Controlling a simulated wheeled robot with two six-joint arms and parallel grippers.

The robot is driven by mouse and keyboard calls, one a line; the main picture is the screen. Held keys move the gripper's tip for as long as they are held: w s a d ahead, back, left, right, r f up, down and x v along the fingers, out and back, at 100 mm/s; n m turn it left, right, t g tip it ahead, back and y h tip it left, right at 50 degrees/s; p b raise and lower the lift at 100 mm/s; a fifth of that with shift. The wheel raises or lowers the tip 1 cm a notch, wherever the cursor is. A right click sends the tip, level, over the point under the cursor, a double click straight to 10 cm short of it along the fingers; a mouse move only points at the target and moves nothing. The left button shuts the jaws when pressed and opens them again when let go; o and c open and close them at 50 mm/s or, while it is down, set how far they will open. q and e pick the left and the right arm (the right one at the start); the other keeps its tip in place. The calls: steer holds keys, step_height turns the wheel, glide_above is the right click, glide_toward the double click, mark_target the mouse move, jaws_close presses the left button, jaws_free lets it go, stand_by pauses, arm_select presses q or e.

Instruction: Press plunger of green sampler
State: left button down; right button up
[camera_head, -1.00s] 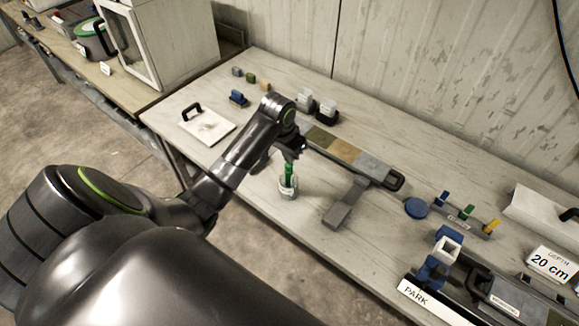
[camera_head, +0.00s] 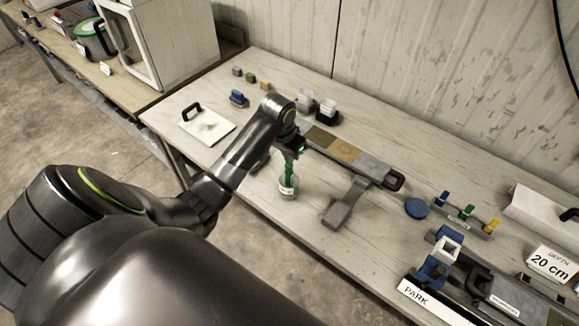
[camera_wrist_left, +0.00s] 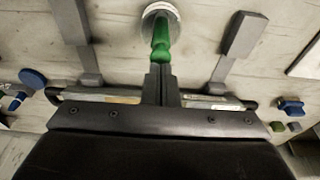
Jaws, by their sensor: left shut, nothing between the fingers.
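The green sampler (camera_head: 288,181) stands on the table in the head view, with a green upper part above a pale, light-coloured lower part. My left gripper (camera_head: 292,156) is directly above its top and partly hides it. In the left wrist view, the green sampler (camera_wrist_left: 161,38) shows just beyond the shut fingertips (camera_wrist_left: 161,68), its green shaft in line with them and its pale round lower part behind. The fingers hold nothing. I cannot tell whether they touch the plunger. My right gripper is not in view.
A grey bracket (camera_head: 346,203) stands right of the sampler, with a long multicoloured tray (camera_head: 338,147) behind. A white board with a black handle (camera_head: 207,127) lies left. A blue disc (camera_head: 416,208) and a rack of small coloured pieces (camera_head: 463,217) are further right. The table's front edge is near.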

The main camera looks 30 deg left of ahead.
arm_select(q)
steer(key=shift+f, duration=0.2)
steer(key=shift+f, duration=0.25)
steer(key=shift+s+f, duration=0.15)
steer(key=shift+f, duration=0.7)
stand_by(0.5)
steer(key=shift+r, duration=0.15)
steer(key=shift+w+v, duration=0.25)
steer(key=shift+v, duration=0.95)
steer(key=shift+w+r, duration=0.15)
steer(key=shift+r, duration=2.2)
steer(key=shift+f, duration=0.1)
